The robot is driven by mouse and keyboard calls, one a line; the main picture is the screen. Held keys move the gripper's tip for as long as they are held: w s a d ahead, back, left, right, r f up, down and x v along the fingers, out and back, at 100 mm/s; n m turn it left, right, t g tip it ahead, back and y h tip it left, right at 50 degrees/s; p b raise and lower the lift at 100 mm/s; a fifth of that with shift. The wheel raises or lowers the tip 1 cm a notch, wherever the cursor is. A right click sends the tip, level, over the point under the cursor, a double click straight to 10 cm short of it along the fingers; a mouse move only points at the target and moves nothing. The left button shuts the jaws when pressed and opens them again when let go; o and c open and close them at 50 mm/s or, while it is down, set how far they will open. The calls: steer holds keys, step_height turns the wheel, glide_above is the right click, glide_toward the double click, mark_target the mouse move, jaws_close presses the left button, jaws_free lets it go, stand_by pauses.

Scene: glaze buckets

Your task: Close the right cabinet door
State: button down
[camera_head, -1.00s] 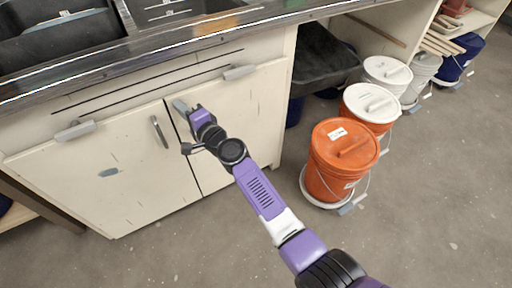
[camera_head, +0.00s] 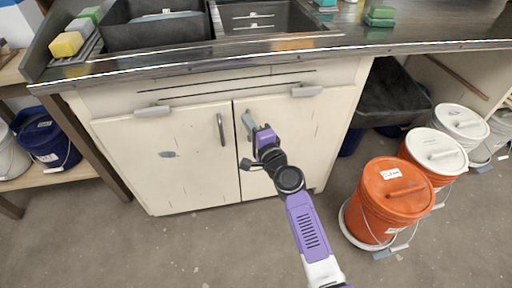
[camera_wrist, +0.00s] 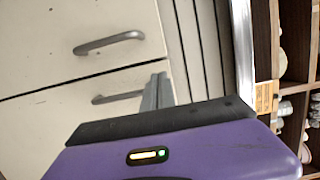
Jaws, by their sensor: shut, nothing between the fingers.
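The right cabinet door (camera_head: 300,140) is a scuffed cream panel under the sink counter. It looks flush, or nearly so, with the left cabinet door (camera_head: 165,160), with a thin dark seam between them. My gripper (camera_head: 247,118) is shut and empty, its grey fingers at the upper inner corner of the right door. In the head view it hides the right door's handle. The wrist view shows my fingers (camera_wrist: 158,85) beside the right door's handle (camera_wrist: 118,97); I cannot tell whether they touch. The left door's handle (camera_wrist: 108,43) is clear of my gripper.
An orange bucket (camera_head: 385,205) stands on the floor right of the cabinet, with white-lidded buckets (camera_head: 435,150) behind it. A blue bucket (camera_head: 48,140) sits on a shelf at left. The floor before the doors is clear except for my arm.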

steer(key=s+d+n+t+h+p, duration=0.1)
steer(key=s+d+n+h, duration=0.1)
steer(key=s+d, duration=0.6)
steer(key=s+d+r+n+t+h+p, duration=0.1)
steer(key=s+d+n+h, duration=0.2)
steer(key=s, duration=0.8)
steer(key=s+d+n+t+h, duration=0.1)
steer(key=s+d+n, duration=0.1)
steer(key=s+d, duration=0.65)
steer(key=s+d+r+n+g+h, duration=0.1)
steer(key=s+d+r+n+g, duration=0.15)
steer(key=s, duration=1.15)
steer(key=s+d+r+n+g+h, duration=0.1)
steer(key=s+d+n+h, duration=0.15)
steer(key=s, duration=1.15)
step_height(320, 180, up, 12)
steer(key=d+p, duration=0.1)
steer(key=p, duration=1.1)
steer(key=shift+y+p, duration=0.3)
steer(key=shift+y, duration=0.05)
steer(key=c, duration=2.2)
jaws_free()
steer(key=shift+s+g, duration=0.1)
steer(key=shift+g, duration=0.15)
